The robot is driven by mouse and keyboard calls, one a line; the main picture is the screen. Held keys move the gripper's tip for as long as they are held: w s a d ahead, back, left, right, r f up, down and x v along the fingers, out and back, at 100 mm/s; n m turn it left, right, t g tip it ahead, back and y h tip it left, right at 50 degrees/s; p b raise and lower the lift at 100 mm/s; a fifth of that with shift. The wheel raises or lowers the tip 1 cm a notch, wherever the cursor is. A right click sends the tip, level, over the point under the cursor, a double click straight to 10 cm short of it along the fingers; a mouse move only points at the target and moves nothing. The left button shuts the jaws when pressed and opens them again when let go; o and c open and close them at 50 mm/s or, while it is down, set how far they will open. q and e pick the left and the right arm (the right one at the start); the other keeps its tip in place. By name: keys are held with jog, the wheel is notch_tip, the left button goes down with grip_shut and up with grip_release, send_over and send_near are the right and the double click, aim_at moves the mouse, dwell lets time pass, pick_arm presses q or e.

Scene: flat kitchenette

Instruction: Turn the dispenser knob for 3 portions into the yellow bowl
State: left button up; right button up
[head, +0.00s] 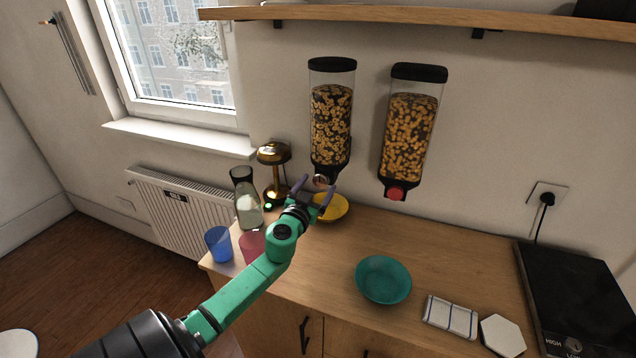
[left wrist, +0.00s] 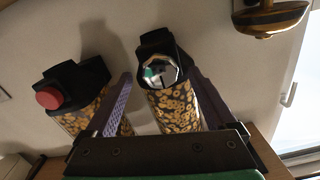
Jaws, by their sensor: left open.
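Two cereal dispensers hang on the wall. The left dispenser (head: 331,122) has a shiny metallic knob (head: 321,180) at its base, which also shows in the left wrist view (left wrist: 160,73). The right dispenser (head: 409,138) has a red knob (head: 396,193). The yellow bowl (head: 337,209) stands on the counter below the left dispenser, partly hidden by my gripper. My left gripper (head: 316,186) is open at the metallic knob; in the left wrist view its fingers lie to either side of the knob. I cannot tell whether they touch it. My right gripper is not in view.
A glass carafe (head: 246,201), a golden lamp (head: 274,170), a blue cup (head: 218,244) and a pink cup (head: 251,246) stand on the left. A teal bowl (head: 383,280) stands mid-counter. A shelf (head: 430,20) runs above. A black hob (head: 580,290) lies at right.

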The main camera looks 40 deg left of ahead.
pick_arm(q)
jog(key=shift+w+r, duration=0.15)
jog(key=shift+w, duration=0.1)
jog(key=shift+c, duration=0.6)
jog(key=c, duration=1.3)
jog(key=shift+o, duration=0.2)
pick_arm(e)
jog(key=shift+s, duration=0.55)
pick_arm(q)
jog(key=shift+m, duration=0.3)
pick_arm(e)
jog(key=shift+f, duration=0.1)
